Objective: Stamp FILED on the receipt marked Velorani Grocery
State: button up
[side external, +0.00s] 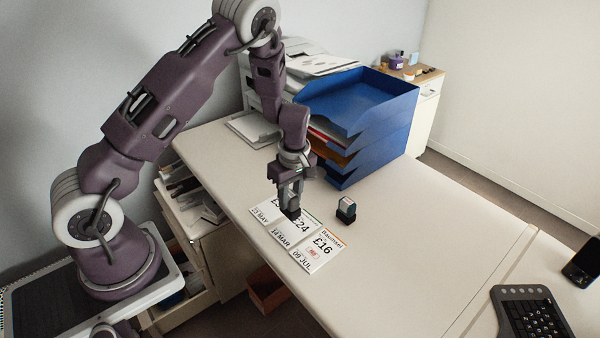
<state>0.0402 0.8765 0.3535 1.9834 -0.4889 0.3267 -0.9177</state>
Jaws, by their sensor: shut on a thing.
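Three white receipts lie side by side on the desk. The left receipt (262,212) reads 23 MAY, with its amount partly hidden. The middle receipt (284,234) reads £24 and 14 MAR. The right receipt (323,248) reads £16 and 09 JUL and bears a small red mark. The name Velorani Grocery is not legible on any of them. My gripper (291,200) is shut on a dark stamp (292,213), low over the upper part of the left and middle receipts. I cannot tell whether it touches paper. A second stamp (346,210) stands upright right of the receipts.
A blue stacked letter tray (375,125) with papers stands behind the receipts. A printer-like pile with papers (310,64) is behind my arm. The desk's right middle is clear.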

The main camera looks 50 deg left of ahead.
aim_at(290, 216)
jog(key=shift+s+f, duration=0.1)
jog(key=shift+f, duration=2.9)
jog(key=shift+f, duration=0.6)
jog(key=shift+r, duration=3.55)
